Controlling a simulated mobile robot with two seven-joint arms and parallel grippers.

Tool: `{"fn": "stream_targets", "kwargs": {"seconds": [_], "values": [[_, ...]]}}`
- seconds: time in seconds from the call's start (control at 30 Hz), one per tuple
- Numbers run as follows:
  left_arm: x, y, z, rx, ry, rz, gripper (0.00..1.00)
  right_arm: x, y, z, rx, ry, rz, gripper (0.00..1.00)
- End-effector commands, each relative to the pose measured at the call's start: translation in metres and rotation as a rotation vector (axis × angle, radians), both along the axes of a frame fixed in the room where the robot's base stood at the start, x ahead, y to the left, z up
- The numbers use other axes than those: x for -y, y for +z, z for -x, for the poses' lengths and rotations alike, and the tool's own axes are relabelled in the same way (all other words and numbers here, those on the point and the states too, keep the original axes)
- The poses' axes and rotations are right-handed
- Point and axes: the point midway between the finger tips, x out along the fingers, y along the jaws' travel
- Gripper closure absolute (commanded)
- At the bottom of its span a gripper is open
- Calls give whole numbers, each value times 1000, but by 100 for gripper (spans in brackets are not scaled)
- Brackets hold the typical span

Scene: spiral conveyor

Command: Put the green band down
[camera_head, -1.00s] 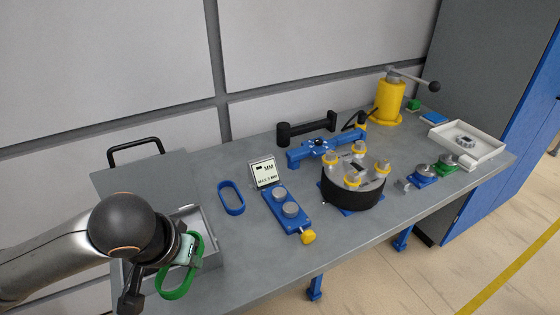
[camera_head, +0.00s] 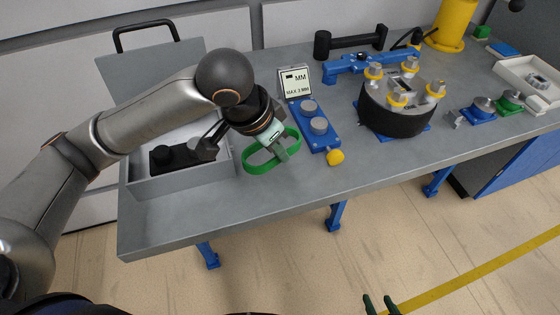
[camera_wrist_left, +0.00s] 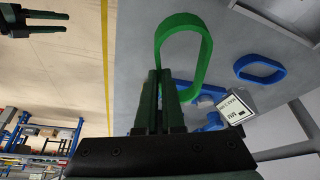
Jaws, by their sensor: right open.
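The green band (camera_head: 256,168) is an oval loop held out over the bare table between the grey tray and the blue block with knobs. My left gripper (camera_head: 284,152) is shut on one side of it. In the left wrist view the green band (camera_wrist_left: 207,48) extends beyond the closed fingers (camera_wrist_left: 160,85). I cannot tell whether the band touches the tabletop. A blue band (camera_wrist_left: 259,69) lies on the table in the wrist view; my arm hides it in the head view. My right gripper (camera_head: 380,305) is open at the bottom edge, away from the table.
The grey tray (camera_head: 185,184) with dark parts is to the left. The blue block (camera_head: 318,128) with its sign (camera_head: 296,82) is close on the right. A black round fixture (camera_head: 396,118) stands further right. The table's front strip (camera_head: 300,192) is clear.

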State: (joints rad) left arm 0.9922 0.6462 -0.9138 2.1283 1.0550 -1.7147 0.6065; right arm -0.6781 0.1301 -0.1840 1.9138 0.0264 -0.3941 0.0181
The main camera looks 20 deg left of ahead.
Motion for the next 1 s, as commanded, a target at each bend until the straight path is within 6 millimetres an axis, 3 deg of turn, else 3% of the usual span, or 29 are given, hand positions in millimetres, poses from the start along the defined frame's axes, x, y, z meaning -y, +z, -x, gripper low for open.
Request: {"fn": "stream_targets", "kwargs": {"seconds": [0.1, 0.37, 0.57, 1.0], "values": [[-3, -19, -15, 0, 4, -1, 100, 0, -5, 0, 0, 0, 0, 50], [-6, -38, -30, 0, 4, 1, 100, 0, -8, 1, -2, 2, 0, 50], [-7, -65, -30, -1, 1, -1, 100, -2, -11, 1, -8, 5, -1, 50], [-6, -70, -30, 1, 1, 1, 100, -3, -7, -1, -3, 7, -3, 50]]}}
